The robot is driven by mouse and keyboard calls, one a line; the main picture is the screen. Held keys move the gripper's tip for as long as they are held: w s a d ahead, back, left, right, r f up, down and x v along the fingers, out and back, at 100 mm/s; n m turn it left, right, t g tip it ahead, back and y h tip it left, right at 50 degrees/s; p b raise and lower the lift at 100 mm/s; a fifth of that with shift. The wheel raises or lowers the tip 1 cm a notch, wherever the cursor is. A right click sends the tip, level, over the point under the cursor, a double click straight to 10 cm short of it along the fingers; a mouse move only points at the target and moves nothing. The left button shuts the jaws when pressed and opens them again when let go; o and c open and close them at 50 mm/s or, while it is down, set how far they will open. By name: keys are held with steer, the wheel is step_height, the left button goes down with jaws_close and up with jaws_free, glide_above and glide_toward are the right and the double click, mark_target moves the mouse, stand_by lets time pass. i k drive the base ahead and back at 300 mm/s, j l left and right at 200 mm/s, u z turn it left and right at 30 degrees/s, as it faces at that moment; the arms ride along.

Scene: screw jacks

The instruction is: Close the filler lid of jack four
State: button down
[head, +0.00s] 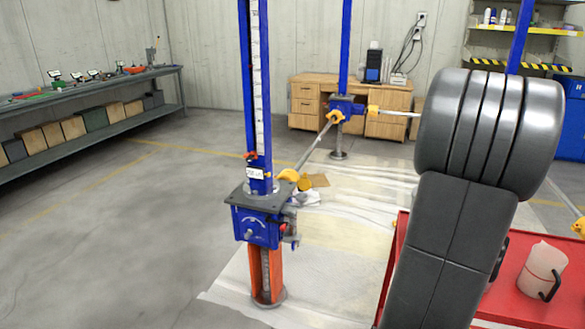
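A blue screw jack (258,226) stands upright near the middle of the head view, on an orange and grey foot. A small white label (255,174) is on its column, but I cannot read its number. Yellow-orange fittings (290,177) sit beside its grey plate. A second blue jack (346,106) stands farther back, joined by a shaft. A blue column (521,38) shows at the upper right, its lower part hidden behind my arm. I cannot tell which is jack four, and no filler lid can be made out. My gripper is out of view.
My dark arm covers the right part of the view. A red cart (490,311) with a whitish jug (541,270) stands at lower right. A long workbench (85,86) lines the left wall. A wooden desk (306,106) stands at the back. The left floor is clear.

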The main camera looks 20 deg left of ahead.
mark_target(305, 184)
steer(key=i+j, duration=0.1)
steer(key=j, duration=0.35)
steer(key=i+j, duration=0.15)
steer(key=j, duration=0.25)
steer(key=i+j, duration=0.1)
steer(key=j, duration=0.35)
steer(key=i+j, duration=0.15)
steer(key=j, duration=0.3)
steer(key=i+j, duration=0.1)
steer(key=j, duration=0.3)
steer(key=i+j, duration=0.2)
steer(key=i, duration=0.15)
steer(key=i+j, duration=0.25)
steer(key=i, duration=0.15)
steer(key=i+j+u, duration=0.1)
steer(key=i, duration=0.25)
steer(key=j, duration=0.1)
